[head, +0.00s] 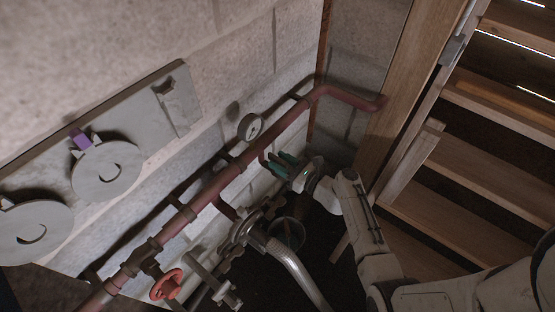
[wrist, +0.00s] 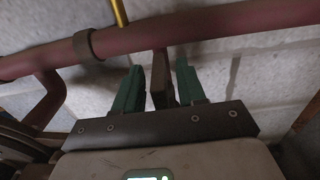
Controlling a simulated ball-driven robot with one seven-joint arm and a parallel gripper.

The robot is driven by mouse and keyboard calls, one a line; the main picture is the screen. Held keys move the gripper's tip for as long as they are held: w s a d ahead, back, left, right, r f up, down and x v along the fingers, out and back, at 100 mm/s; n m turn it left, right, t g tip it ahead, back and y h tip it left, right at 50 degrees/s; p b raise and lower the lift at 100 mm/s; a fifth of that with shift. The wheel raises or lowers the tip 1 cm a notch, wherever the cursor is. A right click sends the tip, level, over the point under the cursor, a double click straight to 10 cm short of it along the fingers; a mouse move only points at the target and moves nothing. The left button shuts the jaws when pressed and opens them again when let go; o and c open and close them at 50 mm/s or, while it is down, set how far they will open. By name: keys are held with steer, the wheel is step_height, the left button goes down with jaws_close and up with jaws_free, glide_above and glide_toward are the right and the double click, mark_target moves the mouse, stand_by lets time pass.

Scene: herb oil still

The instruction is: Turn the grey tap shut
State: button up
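My gripper (head: 281,162) has green fingers and is up beside the dark red pipe (head: 232,172) near the wall corner. In the wrist view, the two green fingers (wrist: 160,78) stand apart, on either side of a flat, dark grey-brown piece (wrist: 162,82) below the pipe. It may be the grey tap's lever, but I cannot tell for sure. Narrow gaps seem to show between it and the fingers. In the head view my gripper hides this spot. A grey metal lever-like part (head: 205,277) shows lower down, near a red handwheel (head: 167,285).
A round gauge (head: 250,127) sits on the pipe. A ribbed silver hose (head: 295,272) runs below it. Two grey discs (head: 106,169) hang on a wall board at the left, one with a purple piece (head: 80,139).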

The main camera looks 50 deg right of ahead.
steer(key=shift+w, duration=0.75)
steer(key=shift+c, duration=0.3)
jaws_close()
